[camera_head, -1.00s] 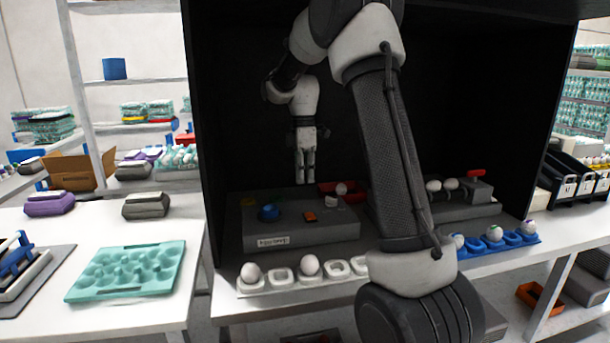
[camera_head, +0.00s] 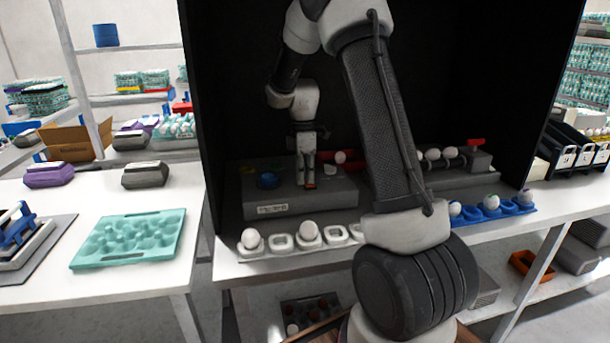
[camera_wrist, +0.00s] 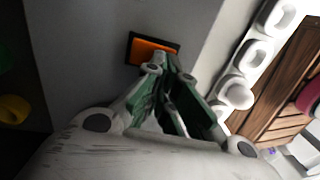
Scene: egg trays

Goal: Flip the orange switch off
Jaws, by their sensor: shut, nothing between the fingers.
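The orange switch (camera_wrist: 150,50) sits in a black frame on the grey control box (camera_head: 335,198). In the wrist view my gripper (camera_wrist: 162,70) is shut and empty, with its fingertips at the switch's near edge and covering part of it. I cannot tell whether they touch it. In the head view my gripper (camera_head: 306,186) points straight down over the box top and hides most of the switch. Which way the switch is tipped cannot be told.
A red part (camera_head: 354,158) is behind, and dark cabinet walls enclose the area.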

